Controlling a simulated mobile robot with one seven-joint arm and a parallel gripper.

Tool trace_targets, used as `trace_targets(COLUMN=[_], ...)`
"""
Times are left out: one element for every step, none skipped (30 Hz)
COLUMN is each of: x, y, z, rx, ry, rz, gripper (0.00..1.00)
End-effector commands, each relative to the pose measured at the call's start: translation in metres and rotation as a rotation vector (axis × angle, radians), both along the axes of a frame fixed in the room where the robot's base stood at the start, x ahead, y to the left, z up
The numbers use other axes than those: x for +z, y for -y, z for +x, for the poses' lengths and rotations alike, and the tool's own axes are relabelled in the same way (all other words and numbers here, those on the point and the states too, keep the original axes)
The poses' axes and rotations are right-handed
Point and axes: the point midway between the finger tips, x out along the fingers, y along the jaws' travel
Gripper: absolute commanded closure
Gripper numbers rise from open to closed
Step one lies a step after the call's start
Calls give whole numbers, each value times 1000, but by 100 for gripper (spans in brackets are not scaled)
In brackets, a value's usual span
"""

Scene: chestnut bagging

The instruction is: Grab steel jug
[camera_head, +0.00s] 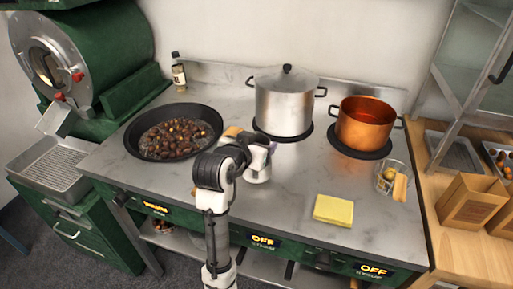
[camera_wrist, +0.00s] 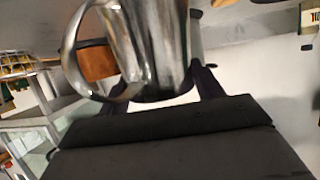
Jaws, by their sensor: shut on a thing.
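The steel jug (camera_wrist: 152,45) is shiny and fills the upper middle of the wrist view, with its curved handle (camera_wrist: 75,55) on the left. My gripper (camera_wrist: 160,92) has a dark finger on each side of the jug's lower part and is shut on it. The jug's top is cut off by the frame edge. In the head view my arm reaches over the middle of the counter and largely hides the gripper and the jug.
The counter (camera_head: 290,195) holds a pan of chestnuts (camera_head: 213,120), a lidded steel pot (camera_head: 284,105), a copper pot (camera_head: 364,126), a yellow sponge (camera_head: 333,210) and a glass container (camera_head: 384,180). A dark bottle (camera_head: 178,75) stands at the back. The front middle is clear.

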Motion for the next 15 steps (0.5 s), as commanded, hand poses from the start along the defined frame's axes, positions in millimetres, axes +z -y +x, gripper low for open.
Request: trace_targets(x=[7,10,14,17,21,26,30,34,40,44,48,54,58,62,68], y=[0,0,0,0,0,0,0,0,0,0,0,0,0,0,0], z=[0,0,0,0,0,0,0,0,0,0,0,0,0,0,0], rx=[-1,0,0,0,0,0,0,0,-1,-1,-1,-1,-1,-1,0], ry=[6,8,8,6,7,8,7,7,8,8,8,7,8,7,7], rz=[2,2,2,2,2,3,3,3,2,2,2,1,2,3,2], gripper=[87,87,87,87,87,87,87,87,87,87,87,87,87,87,87])
